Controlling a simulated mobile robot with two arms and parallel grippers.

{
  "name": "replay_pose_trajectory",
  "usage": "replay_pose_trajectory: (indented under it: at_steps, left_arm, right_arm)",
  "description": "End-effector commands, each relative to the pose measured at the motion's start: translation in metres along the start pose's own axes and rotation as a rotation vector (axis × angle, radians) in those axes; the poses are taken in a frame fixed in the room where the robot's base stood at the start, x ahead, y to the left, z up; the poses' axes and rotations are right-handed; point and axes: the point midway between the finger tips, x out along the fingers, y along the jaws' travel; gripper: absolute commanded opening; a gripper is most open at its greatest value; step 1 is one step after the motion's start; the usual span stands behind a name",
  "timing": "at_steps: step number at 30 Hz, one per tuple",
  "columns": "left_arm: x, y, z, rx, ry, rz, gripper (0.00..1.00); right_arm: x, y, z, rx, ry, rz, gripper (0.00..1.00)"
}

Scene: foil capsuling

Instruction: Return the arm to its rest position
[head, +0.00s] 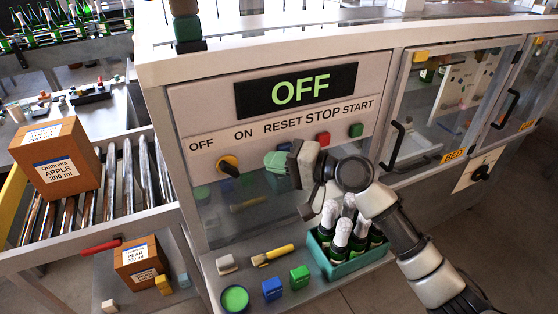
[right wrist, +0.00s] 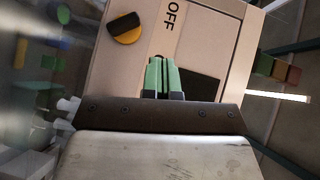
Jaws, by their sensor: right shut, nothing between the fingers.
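My right gripper (head: 277,160) is in front of the grey control panel, right of the yellow and black rotary knob (head: 228,165) and apart from it. Its green fingers are together and empty, which also shows in the right wrist view (right wrist: 163,78). My right arm reaches in from the lower right. The knob (right wrist: 125,28) shows in the right wrist view too, near the OFF label. The panel display (head: 297,89) reads OFF in green. My left gripper is not in view.
A teal crate of bottles (head: 348,268) stands on the ledge below my arm. A brush (head: 272,255), blue block (head: 272,289), green block (head: 299,277) and green round tub (head: 234,298) lie beside it. Door handles (head: 392,146) protrude at the right.

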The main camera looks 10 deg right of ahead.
Motion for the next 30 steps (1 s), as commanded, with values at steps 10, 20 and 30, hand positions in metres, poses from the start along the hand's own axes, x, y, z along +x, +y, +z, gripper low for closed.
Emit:
replay_pose_trajectory:
  at_steps: [10, 20, 30]
  left_arm:
    - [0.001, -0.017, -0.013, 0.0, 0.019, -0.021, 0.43]
    - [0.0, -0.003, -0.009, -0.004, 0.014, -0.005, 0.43]
    - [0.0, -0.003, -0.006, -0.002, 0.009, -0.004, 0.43]
  right_arm:
    - [-0.001, 0.012, 0.01, -0.027, -0.006, 0.026, 0.0]
    - [-0.062, 0.141, 0.126, -0.425, -0.059, 0.466, 0.0]
    - [-0.167, 0.205, 0.195, -0.604, -0.162, 0.934, 0.0]
